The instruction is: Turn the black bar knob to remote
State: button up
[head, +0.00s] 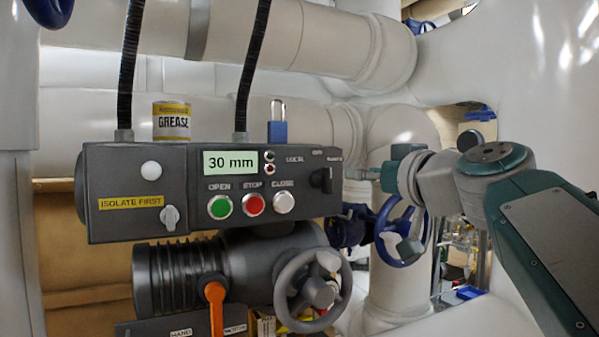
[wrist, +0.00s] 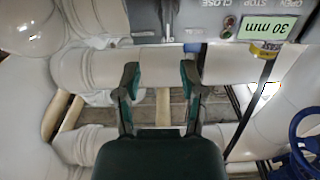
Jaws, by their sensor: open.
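The grey control box (head: 140,224) fills the middle left of the head view. The black bar knob (head: 322,180) sits at the right end of its front face, beside small LOCAL, OFF and REMOTE labels. The bar looks upright, but its exact setting is too small to read. My gripper (head: 362,173) is right of the knob, apart from it, with its fingers toward the box. In the wrist view, my gripper (wrist: 160,78) is open and empty. The box (wrist: 205,22) appears upside down at the top there; the knob is not clear.
OPEN, STOP and CLOSE buttons (head: 253,204) sit left of the knob. A grey handwheel (head: 287,283) and orange lever (head: 214,295) are below. A grease can (head: 171,121) and blue padlock (head: 277,131) stand on top. A blue handwheel (head: 388,255) is below my gripper. White pipes (head: 270,37) run behind.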

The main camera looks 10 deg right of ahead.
aim_at(331, 171)
jog(key=x, duration=0.4)
jog(key=a+x, duration=0.1)
jog(key=x, duration=0.4)
jog(key=shift+s+a+f, duration=0.1)
jog(key=shift+s+a, duration=0.1)
jog(key=shift+s, duration=0.05)
jog(key=shift+w+d, duration=0.2)
jog(key=shift+w, duration=0.1)
jog(key=shift+d, duration=0.1)
jog(key=shift+s, duration=0.1)
grip_shut()
